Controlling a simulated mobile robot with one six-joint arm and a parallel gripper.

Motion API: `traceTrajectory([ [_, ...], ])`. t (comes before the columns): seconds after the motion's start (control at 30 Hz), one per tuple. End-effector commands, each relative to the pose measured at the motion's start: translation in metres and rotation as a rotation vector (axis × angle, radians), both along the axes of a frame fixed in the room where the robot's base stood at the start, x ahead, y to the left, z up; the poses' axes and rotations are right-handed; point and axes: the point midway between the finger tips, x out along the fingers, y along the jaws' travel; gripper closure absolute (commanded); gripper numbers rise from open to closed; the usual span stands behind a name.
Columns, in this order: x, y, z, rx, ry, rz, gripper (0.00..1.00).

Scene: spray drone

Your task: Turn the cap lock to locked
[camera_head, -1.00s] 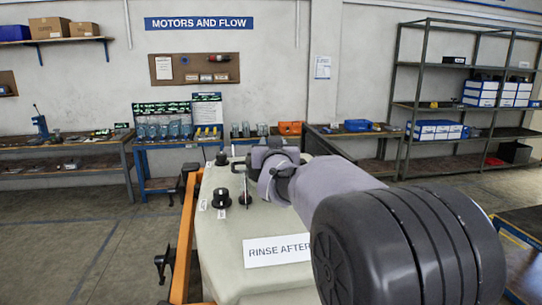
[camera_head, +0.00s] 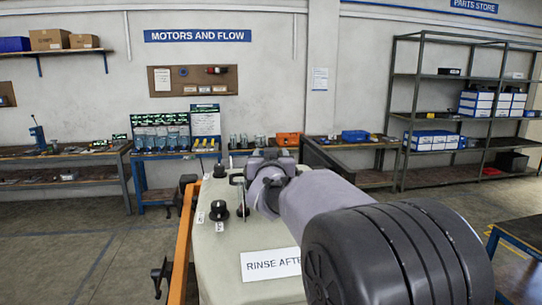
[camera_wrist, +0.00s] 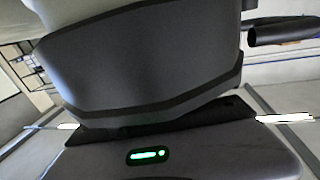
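A pale tank top (camera_head: 232,245) carries a round black knob (camera_head: 218,211) with two small white labels beside it. The labels are too small to read, so I cannot tell the knob's setting or whether it is the cap lock. A smaller black cap (camera_head: 220,170) stands behind it. A thin upright dark rod (camera_head: 244,203) rises to the right of the knob. My gripper (camera_head: 268,158) is at the far end of my grey arm, above the tank and right of the knob. Its fingers are not clear. The wrist view shows mostly a dark grey body with a green light.
An orange rail (camera_head: 182,245) runs along the tank's left side, with a black clamp-like handle (camera_head: 161,279) outside it. A white "RINSE AFTER" label (camera_head: 270,264) lies on the tank, partly behind my arm. Benches and a shelf rack (camera_head: 402,120) stand at the back wall.

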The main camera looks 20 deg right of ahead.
Motion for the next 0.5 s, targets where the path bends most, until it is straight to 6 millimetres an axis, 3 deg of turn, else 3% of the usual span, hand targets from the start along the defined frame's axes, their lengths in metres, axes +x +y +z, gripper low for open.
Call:
traceTrajectory([
  [0.17, 0.000, 0.000, 0.004, 0.001, 0.000, 0.000, 0.43],
  [0.33, 0.000, 0.000, 0.040, 0.001, -0.003, 0.000, 0.43],
  [0.5, -0.048, 0.010, 0.041, -0.001, -0.002, 0.001, 0.43],
])
